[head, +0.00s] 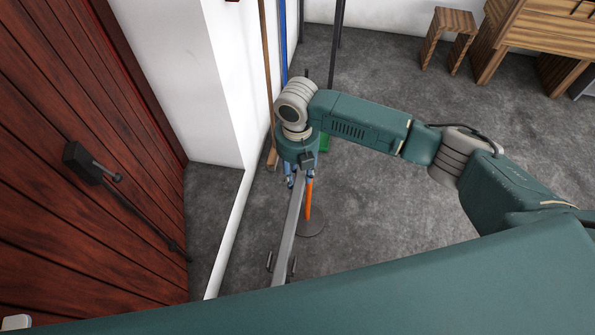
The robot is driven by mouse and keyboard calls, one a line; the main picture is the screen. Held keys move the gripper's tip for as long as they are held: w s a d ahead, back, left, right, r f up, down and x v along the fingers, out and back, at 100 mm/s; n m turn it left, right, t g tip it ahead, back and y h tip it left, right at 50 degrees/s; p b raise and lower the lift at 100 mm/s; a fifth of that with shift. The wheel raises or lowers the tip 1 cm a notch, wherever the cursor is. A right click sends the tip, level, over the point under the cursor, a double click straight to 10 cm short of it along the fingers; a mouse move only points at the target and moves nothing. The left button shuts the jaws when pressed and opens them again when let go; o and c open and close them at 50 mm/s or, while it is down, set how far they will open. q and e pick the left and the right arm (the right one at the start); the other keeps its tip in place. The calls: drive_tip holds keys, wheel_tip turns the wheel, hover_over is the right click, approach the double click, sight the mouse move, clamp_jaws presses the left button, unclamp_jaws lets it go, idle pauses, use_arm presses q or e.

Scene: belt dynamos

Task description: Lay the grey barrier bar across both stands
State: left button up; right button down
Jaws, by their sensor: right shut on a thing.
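The grey barrier bar (288,232) runs lengthwise away from me; its near end is hidden behind a teal part of my body. My right gripper (297,180) points down and is shut on the bar's far part. An orange post (309,200) on a dark round base stands just right of the bar's far part and looks like one stand. Two short dark prongs (268,261) flank the bar near its near end. I cannot tell whether they belong to the other stand, or whether the bar touches them. My left gripper is out of view.
A dark red wooden door (95,220) with a black handle (90,162) is at left, beside a white wall (200,80). Poles (268,75) lean by the wall. A wooden stool (450,38) and desk (540,38) stand at back right. Grey floor (390,190) right of the bar is clear.

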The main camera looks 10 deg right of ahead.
drive_tip(key=c, duration=1.1)
unclamp_jaws()
wheel_tip(320, 180, up, 12)
drive_tip(key=shift+r, duration=0.1)
